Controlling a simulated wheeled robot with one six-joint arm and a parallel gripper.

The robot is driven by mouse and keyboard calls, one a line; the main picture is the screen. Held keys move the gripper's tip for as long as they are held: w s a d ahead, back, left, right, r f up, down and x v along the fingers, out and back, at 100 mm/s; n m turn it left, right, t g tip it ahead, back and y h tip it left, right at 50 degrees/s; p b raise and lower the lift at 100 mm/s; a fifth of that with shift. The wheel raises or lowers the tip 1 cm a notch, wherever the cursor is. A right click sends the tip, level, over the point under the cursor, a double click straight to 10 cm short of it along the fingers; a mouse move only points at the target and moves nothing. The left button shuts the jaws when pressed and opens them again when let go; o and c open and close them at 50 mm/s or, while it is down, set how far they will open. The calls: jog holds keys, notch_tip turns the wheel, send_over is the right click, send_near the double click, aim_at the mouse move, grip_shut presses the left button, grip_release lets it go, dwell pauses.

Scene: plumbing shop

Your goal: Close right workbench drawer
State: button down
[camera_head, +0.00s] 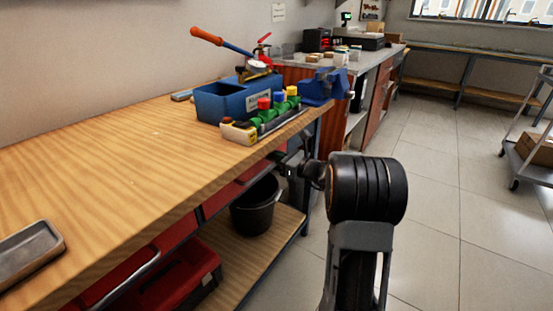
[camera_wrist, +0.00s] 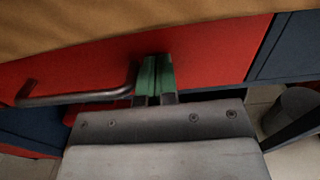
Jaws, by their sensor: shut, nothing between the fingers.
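The right workbench drawer has a red front (camera_head: 232,189) under the wooden top (camera_head: 110,150). In the wrist view its red front (camera_wrist: 215,52) fills the middle, below the wooden edge. A dark bar handle (camera_wrist: 85,98) runs along it at the left. My gripper (camera_wrist: 155,65) has its two green-padded fingers together, pointing at the red front just right of the handle's end. I cannot tell whether the fingertips touch it. In the head view my gripper (camera_head: 287,163) is at the bench's right end, partly hidden by my arm. How far the drawer stands out is unclear.
A blue bin (camera_head: 225,103), a blue vise (camera_head: 322,88) and a valve manifold (camera_head: 265,122) stand on the bench. A black bucket (camera_head: 255,208) and a red toolbox (camera_head: 175,285) sit on the lower shelf. The tiled floor at right is clear up to a cart (camera_head: 528,140).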

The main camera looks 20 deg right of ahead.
jog(key=p+v, duration=0.3)
jog(key=v, duration=1.1)
jog(key=s+a+r+n+g+p, duration=0.4)
jog(key=a+r+n+g+p, duration=0.25)
jog(key=a, duration=0.25)
jog(key=s+a+r+n+g+p, duration=0.4)
jog(key=a+r+n+g+p, duration=0.15)
jog(key=a+n+p, duration=0.35)
jog(key=s+a+r+n+h+p, duration=0.2)
jog(key=s+r+n+h+p, duration=0.7)
jog(key=r+n+p, duration=0.2)
jog(key=shift+r+n, duration=0.55)
jog(key=shift+n, duration=0.8)
jog(key=shift+s, duration=0.1)
